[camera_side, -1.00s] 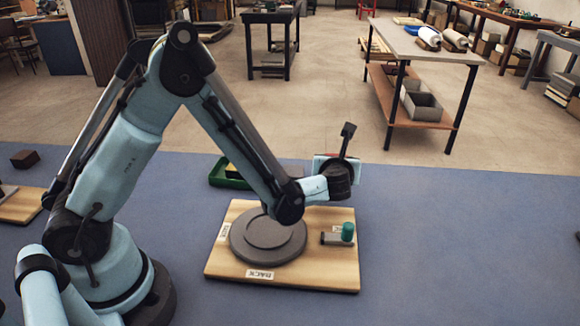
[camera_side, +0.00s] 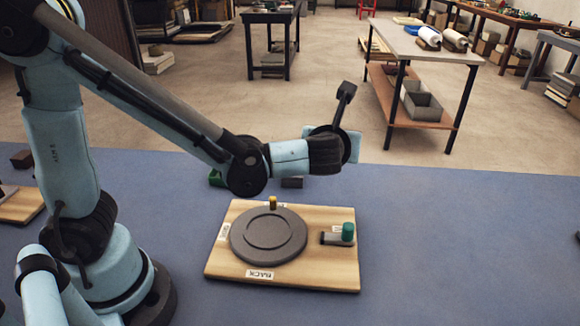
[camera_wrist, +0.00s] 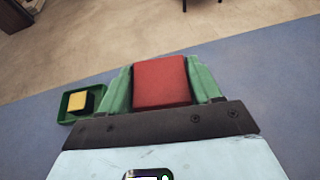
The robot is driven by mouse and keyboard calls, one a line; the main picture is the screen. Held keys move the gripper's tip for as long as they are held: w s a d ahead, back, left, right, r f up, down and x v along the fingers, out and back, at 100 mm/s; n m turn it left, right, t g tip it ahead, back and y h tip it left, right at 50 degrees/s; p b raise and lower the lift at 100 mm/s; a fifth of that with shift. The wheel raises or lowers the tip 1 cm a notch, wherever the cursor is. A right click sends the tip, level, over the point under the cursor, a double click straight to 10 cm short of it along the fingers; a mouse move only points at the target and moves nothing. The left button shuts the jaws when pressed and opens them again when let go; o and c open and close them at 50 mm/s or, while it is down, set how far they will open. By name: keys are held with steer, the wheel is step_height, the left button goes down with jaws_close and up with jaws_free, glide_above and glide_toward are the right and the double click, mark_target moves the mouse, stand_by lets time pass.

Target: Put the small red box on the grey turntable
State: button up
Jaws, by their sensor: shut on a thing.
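In the wrist view, the small red box (camera_wrist: 161,84) is held between the green fingers of my gripper (camera_wrist: 160,76). In the side view, my gripper end hangs in the air above and behind the wooden board, to the right of the turntable; its fingers and the box are hidden behind my wrist. The grey turntable (camera_side: 268,250), a round disc, lies on the board and is empty.
A green tray (camera_wrist: 66,107) holding a yellow-topped block (camera_wrist: 77,101) lies behind the board. A dark block (camera_side: 292,183) lies nearby.

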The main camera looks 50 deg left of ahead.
steer(key=s+a+r+m+h, duration=0.1)
steer(key=s+a+r, duration=0.3)
steer(key=s, duration=0.1)
steer(key=n+g+y, duration=0.1)
steer(key=n+y, duration=0.2)
glide_above(392, 274)
step_height(392, 274, down, 12)
step_height(392, 274, down, 4)
steer(key=shift+r, duration=0.1)
steer(key=shift+f, duration=2.3)
steer(key=shift+f, duration=0.1)
steer(key=o, duration=1.1)
steer(key=shift+c, duration=0.2)
